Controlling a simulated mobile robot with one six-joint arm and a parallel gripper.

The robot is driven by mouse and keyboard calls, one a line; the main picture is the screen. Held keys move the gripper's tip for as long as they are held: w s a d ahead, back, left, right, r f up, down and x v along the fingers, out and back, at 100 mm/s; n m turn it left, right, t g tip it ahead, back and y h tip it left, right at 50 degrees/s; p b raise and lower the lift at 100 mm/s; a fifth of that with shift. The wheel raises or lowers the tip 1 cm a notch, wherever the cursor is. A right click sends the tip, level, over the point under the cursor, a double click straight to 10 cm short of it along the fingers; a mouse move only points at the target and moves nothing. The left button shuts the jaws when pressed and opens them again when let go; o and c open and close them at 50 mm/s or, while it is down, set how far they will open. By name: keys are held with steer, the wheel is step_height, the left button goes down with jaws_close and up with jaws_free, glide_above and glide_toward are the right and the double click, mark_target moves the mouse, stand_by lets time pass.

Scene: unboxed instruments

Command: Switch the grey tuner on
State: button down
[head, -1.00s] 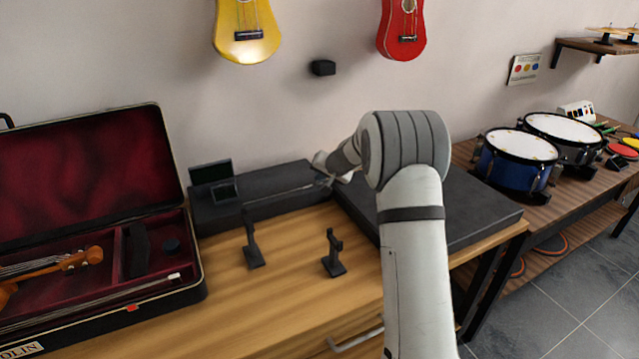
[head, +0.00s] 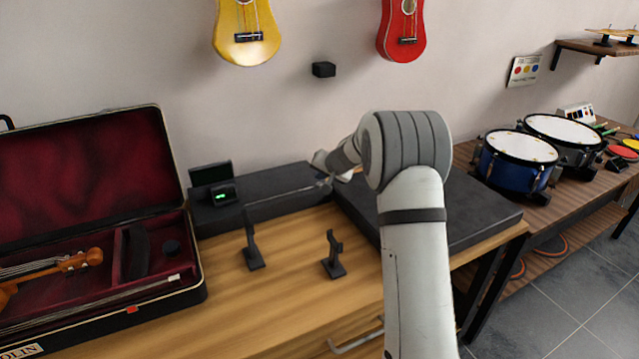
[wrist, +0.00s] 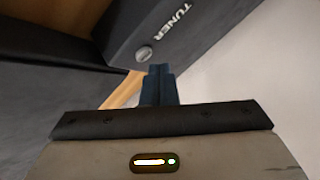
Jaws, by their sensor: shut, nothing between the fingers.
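The grey tuner (wrist: 175,25) fills the top of the wrist view as a dark box with the word TUNER and a round silver button (wrist: 144,53). My gripper (wrist: 160,70) is shut and empty, its fingertips just below and right of the button; a small gap seems to show. In the head view, my gripper (head: 326,181) is small and partly hidden by my arm, at the right end of a long dark box (head: 275,190). At that box's left end, a small display (head: 222,194) glows green. The tuner's label and button cannot be made out there.
A dark screen (head: 210,173) stands behind the display. Two small black stands (head: 251,250) (head: 333,258) are in front on the wooden table (head: 290,285). An open violin case (head: 95,170) lies at left; a flat dark slab (head: 470,215) lies at right.

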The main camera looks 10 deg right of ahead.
step_height(320, 180, up, 6)
steer(key=p, duration=0.3)
stand_by(0.5)
steer(key=s+a+r+n+g+p, duration=0.2)
steer(key=s+r, duration=0.3)
steer(key=s, duration=0.7)
steer(key=s+a+r+n+g+p, duration=0.1)
steer(key=s+a+r+p, duration=0.15)
steer(key=s+r, duration=0.6)
steer(key=s+d+f+n+g+h+p, duration=0.1)
steer(key=s, duration=1.3)
steer(key=s+d+f+g+h+p, duration=0.1)
steer(key=s+f+g+h, duration=0.1)
steer(key=s, duration=1.2)
steer(key=shift+d+n, duration=0.2)
steer(key=shift+n, duration=0.2)
